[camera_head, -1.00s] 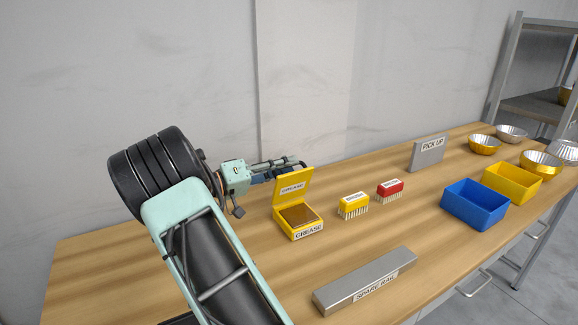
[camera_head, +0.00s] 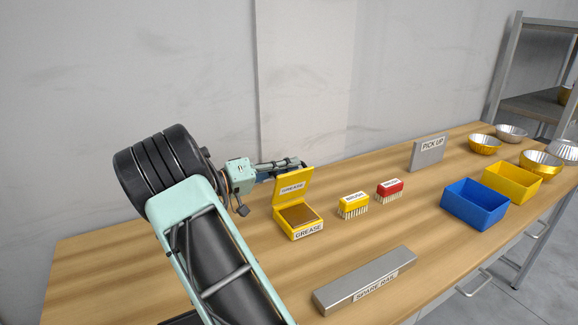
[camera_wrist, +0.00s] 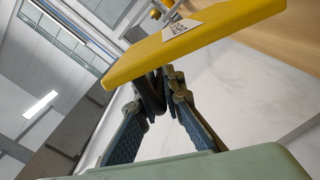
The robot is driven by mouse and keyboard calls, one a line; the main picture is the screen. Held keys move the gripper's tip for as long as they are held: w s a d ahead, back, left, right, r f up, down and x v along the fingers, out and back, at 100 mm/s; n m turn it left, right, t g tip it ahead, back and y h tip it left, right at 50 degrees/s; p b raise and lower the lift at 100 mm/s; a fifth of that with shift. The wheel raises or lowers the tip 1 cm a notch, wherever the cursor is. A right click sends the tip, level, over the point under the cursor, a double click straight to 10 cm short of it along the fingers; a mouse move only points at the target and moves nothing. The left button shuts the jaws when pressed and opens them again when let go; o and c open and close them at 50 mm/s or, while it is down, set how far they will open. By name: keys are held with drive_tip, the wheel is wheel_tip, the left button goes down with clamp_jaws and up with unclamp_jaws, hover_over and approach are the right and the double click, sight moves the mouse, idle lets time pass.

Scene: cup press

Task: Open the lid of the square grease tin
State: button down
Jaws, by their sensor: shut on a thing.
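The square yellow grease tin (camera_head: 298,234) stands on the table in the head view, with brown grease inside and a GREASE label on its front. Its yellow lid (camera_head: 294,186) is raised and stands up from the tin's back edge. In the wrist view the lid (camera_wrist: 190,42) crosses the top of the picture as a tilted yellow slab. My gripper (camera_wrist: 162,92) is behind the lid, its fingers drawn together at the lid's underside edge, shut on it. The exact grip is partly hidden by the lid.
A yellow brush (camera_head: 353,203) and a red brush (camera_head: 389,189) stand right of the tin. A grey spare bar (camera_head: 365,280) lies in front. Blue (camera_head: 474,207) and yellow (camera_head: 511,184) bins, metal bowls and a PICK UP sign (camera_head: 428,153) are farther right. The wall is close behind.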

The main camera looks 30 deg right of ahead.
drive_tip(key=w+f+n, duration=0.1)
drive_tip(key=w+n, duration=0.3)
drive_tip(key=w, duration=0.1)
drive_tip(key=shift+w+f+n, duration=0.4)
idle(0.4)
drive_tip(key=shift+d, duration=0.1)
drive_tip(key=c, duration=2)
unclamp_jaws()
drive_tip(key=shift+w, duration=0.1)
drive_tip(key=shift+c, duration=0.2)
drive_tip(key=a, duration=1.2)
drive_tip(key=shift+w, duration=0.3)
